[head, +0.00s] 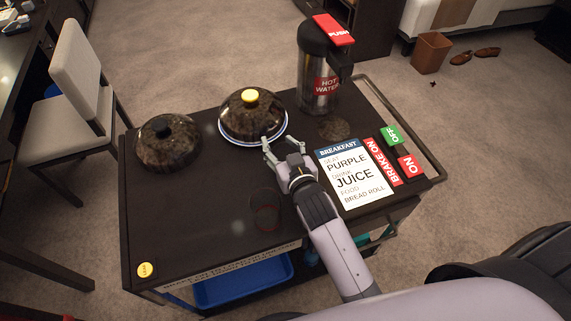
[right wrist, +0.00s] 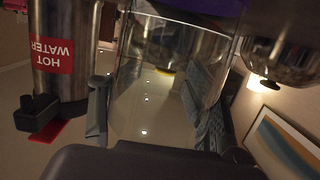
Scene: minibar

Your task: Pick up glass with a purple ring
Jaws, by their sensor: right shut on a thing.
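In the right wrist view, a clear glass with a purple ring (right wrist: 195,14) fills the middle, its purple band at the top of the picture. My right gripper (right wrist: 156,112) has a finger on each side of it and is shut on it. In the head view, my right gripper (head: 283,147) is over the dark cart top, just in front of the dome with the yellow knob (head: 252,116). The clear glass is hard to make out there, and I cannot tell whether it touches the cart. My left gripper is not in view.
On the cart (head: 190,215) stand a black-knobbed dome (head: 167,145), a hot water flask (head: 318,75), a breakfast card (head: 352,180) and red and green labels. A faint red ring (head: 266,217) shows on the near side. A chair (head: 75,90) is at the left.

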